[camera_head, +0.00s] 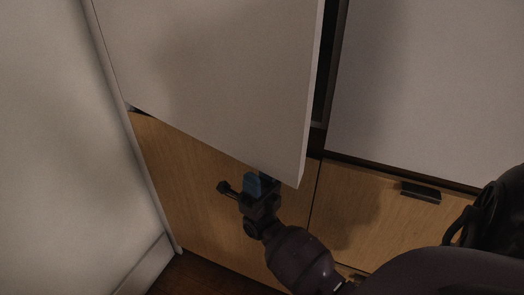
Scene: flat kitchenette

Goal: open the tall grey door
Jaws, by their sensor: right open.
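The tall grey door (215,75) fills the upper middle of the head view and stands partly open. Its free edge (311,110) is swung out from the cabinet, and a dark gap (325,65) shows to the right of it. My right gripper (258,184) is open at the door's lower edge, near its free corner. One blue fingertip shows; the other is partly hidden by the door, and I cannot tell whether they touch it. The door's handle is not visible. My left gripper is not in view.
Wooden lower fronts (190,185) lie below the door, one with a dark handle (420,192). Another grey panel (430,90) is at the right. A pale wall (60,130) stands close on the left. A little dark floor (195,278) shows at the bottom.

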